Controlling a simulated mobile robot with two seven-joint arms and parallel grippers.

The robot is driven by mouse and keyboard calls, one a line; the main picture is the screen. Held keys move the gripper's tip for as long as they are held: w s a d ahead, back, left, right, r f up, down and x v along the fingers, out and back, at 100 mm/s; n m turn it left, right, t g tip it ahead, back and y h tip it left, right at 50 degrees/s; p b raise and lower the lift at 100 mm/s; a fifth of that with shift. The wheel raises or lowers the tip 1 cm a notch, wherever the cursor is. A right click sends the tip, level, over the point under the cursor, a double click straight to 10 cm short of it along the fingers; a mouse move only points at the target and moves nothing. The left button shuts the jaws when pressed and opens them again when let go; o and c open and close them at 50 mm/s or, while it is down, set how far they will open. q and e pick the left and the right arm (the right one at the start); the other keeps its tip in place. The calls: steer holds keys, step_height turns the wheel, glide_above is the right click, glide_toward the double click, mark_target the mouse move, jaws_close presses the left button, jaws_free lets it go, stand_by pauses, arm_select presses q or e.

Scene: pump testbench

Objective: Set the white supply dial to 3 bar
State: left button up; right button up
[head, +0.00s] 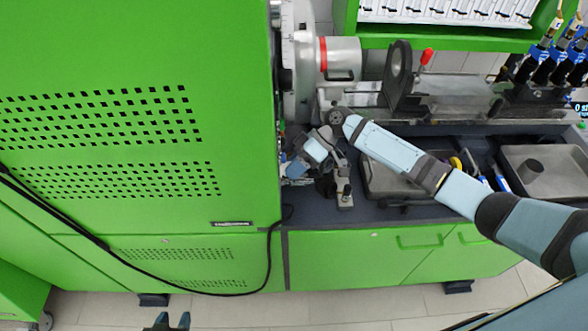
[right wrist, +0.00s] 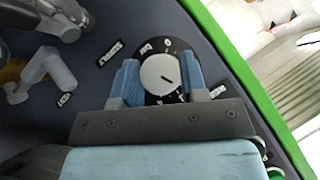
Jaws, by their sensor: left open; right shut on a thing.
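The white supply dial (right wrist: 153,70) shows in the right wrist view as a round white knob with a dark pointer mark, on a black round scale plate (right wrist: 166,44). The mark points to the lower right in that view. The scale's figures are too small to read. My right gripper (right wrist: 159,78) is shut on the dial, with one blue finger on each side of it. In the head view my right gripper (head: 292,168) is beside the green cabinet's right edge, and the dial is hidden there. My left gripper (head: 173,321) is open and empty at the bottom edge of the head view.
The large green cabinet (head: 140,60) fills the left, with a black cable (head: 185,291) hanging across its front. Right of my right gripper are grey trays (head: 555,186) on the dark bench and a shaft fixture (head: 400,75) with a red-knobbed lever (head: 427,56). Small label plates surround the dial.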

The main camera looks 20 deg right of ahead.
steer(key=shift+w+f+m+g+y+b, duration=0.1)
steer(key=shift+m+g+y+b, duration=0.8)
steer(key=shift+g, duration=0.6)
steer(key=o, duration=0.9)
steer(key=b+v, duration=0.3)
steer(key=v, duration=1.1)
